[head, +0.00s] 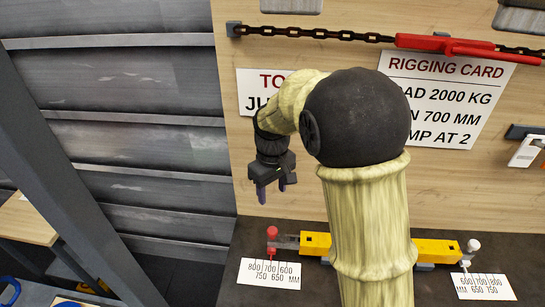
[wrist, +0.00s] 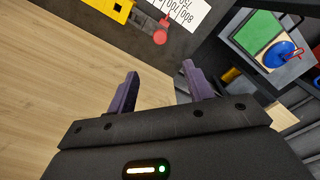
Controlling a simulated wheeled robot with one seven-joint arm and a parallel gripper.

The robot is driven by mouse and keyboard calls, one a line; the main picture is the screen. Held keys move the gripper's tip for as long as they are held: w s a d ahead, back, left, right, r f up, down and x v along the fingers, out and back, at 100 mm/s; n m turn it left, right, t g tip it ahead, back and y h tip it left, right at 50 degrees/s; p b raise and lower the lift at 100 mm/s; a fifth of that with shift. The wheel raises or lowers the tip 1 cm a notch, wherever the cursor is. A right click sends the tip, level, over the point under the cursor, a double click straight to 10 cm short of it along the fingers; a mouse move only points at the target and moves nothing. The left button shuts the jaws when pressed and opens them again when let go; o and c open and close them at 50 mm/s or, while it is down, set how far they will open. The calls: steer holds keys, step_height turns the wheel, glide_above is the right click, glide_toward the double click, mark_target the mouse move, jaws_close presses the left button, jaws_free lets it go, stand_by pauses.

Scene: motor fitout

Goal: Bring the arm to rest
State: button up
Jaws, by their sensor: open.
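My gripper (head: 272,191) hangs at the end of my bent arm, left of centre in the head view, in front of the wooden back panel (head: 300,205). Its two purple fingers point down. In the wrist view the gripper (wrist: 160,92) is open, with a clear gap between the fingers and nothing held. It is above and apart from the bench surface and the yellow bar (head: 315,244). My arm hides the middle of the yellow bar and part of the signs.
A red knob (head: 272,233) and a white knob (head: 473,245) stand at the bar's ends, by scale cards (head: 269,274). A chain (head: 315,33) with a red tool (head: 445,44) runs along the panel top. A rigging card (head: 450,100) is behind my arm. A green tray (wrist: 258,33) shows in the wrist view.

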steer(key=s+d+f+m+t, duration=0.2)
steer(key=s+d+m, duration=0.5)
steer(key=s+d, duration=0.6)
steer(key=shift+s+d+m+t, duration=0.3)
steer(key=shift+s+d, duration=0.1)
steer(key=shift+d, duration=0.55)
steer(key=shift+s, duration=0.1)
steer(key=shift+c, duration=1.6)
